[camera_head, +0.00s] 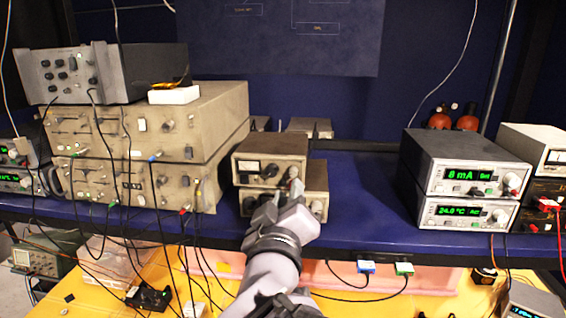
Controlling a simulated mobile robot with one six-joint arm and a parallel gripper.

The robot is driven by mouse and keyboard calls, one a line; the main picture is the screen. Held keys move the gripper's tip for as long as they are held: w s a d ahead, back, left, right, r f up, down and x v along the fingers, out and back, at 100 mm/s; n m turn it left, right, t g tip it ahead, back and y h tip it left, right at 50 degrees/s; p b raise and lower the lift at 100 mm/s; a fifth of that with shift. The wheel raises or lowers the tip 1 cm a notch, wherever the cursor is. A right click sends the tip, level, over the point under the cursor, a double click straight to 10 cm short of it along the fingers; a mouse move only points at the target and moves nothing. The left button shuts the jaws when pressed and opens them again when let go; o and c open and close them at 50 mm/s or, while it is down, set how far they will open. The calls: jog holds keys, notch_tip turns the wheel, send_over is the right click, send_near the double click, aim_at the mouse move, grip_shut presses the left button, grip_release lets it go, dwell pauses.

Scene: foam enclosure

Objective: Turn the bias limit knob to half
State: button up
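My arm reaches up from the bottom middle, and my gripper (291,180) is in front of a small beige instrument (268,147) on the blue shelf. A second beige instrument (319,192) sits beneath, mostly behind my arm. No label reading bias limit is legible.
Large stacked instruments with hanging cables stand left on the blue shelf (365,200). Two instruments (465,175) with green displays, the upper reading 8 mA, stand right. The shelf between them and the small beige instruments is clear. A yellow surface (345,305) lies below.

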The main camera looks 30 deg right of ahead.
aim_at(293, 174)
jog(key=x, duration=0.7)
jog(key=shift+w+d, duration=0.1)
jog(key=shift+d, duration=0.1)
jog(key=shift+w, duration=0.25)
grip_shut()
